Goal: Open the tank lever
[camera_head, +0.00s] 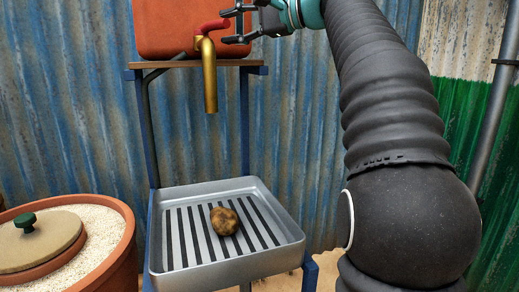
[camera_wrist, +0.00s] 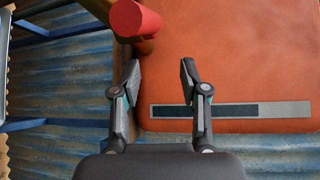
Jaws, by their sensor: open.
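The orange tank (camera_head: 172,27) stands on a wooden shelf at the top of the head view, and its face fills much of the wrist view (camera_wrist: 240,60). A brass tap (camera_head: 209,75) hangs from it with its spout down. The red lever (camera_head: 215,25) sits on top of the tap and points right, towards my gripper. In the wrist view the lever's red end (camera_wrist: 135,19) is beyond the fingertips and left of the gap between them. My gripper (camera_head: 236,26) is open and empty, close to the lever's right end. I cannot tell whether a finger touches it.
A metal tray (camera_head: 270,248) with a slatted grate holds a brown potato-like lump (camera_head: 224,221) below the tap. A terracotta pot (camera_head: 125,250) of pale grain with a lid stands at lower left. Blue posts (camera_head: 245,120) carry the wooden shelf (camera_head: 185,64). Corrugated walls stand behind.

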